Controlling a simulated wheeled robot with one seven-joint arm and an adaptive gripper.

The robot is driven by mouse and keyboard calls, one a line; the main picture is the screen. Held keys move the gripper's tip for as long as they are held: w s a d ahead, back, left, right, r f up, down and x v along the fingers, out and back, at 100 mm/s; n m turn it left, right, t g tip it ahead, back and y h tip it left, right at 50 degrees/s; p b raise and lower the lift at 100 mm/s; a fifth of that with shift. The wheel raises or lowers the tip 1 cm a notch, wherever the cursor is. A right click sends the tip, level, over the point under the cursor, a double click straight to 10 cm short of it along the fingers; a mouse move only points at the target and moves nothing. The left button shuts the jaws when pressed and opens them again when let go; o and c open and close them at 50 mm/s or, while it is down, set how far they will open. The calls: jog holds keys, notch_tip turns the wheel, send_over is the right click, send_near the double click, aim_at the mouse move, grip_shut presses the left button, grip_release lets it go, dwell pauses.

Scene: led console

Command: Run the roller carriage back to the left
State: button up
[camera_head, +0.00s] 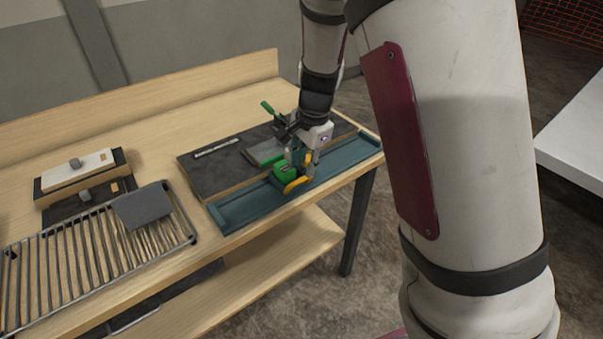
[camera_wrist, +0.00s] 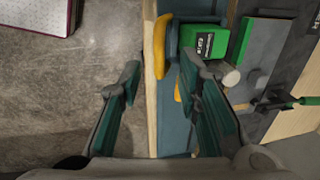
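The green roller carriage (camera_head: 284,170) sits at about the middle of the long teal rail (camera_head: 238,207) along the table's front edge. In the wrist view its green block (camera_wrist: 204,42) carries a yellow handle (camera_wrist: 160,46) on the left. A pale cylinder (camera_wrist: 230,77) lies just below the block. My gripper (camera_head: 303,158) is low over the carriage; its fingers (camera_wrist: 161,68) are spread wide, with the yellow handle ahead of the gap. The right fingertip looks close to the block; I cannot tell whether it touches. Nothing is held.
A dark board (camera_head: 213,172) with a green-handled device (camera_head: 267,107) lies behind the rail. A wire rack (camera_head: 72,257) with a grey plate (camera_head: 143,206) and a white-topped box (camera_head: 78,171) stand to the left. The table's front edge drops to the floor.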

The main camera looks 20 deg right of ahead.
aim_at(302, 179)
jog(key=shift+w+a+f, duration=0.1)
jog(key=shift+w+f, duration=0.1)
jog(key=shift+f, duration=0.95)
jog(key=shift+w+f, duration=0.2)
jog(key=shift+f, duration=0.95)
grip_shut()
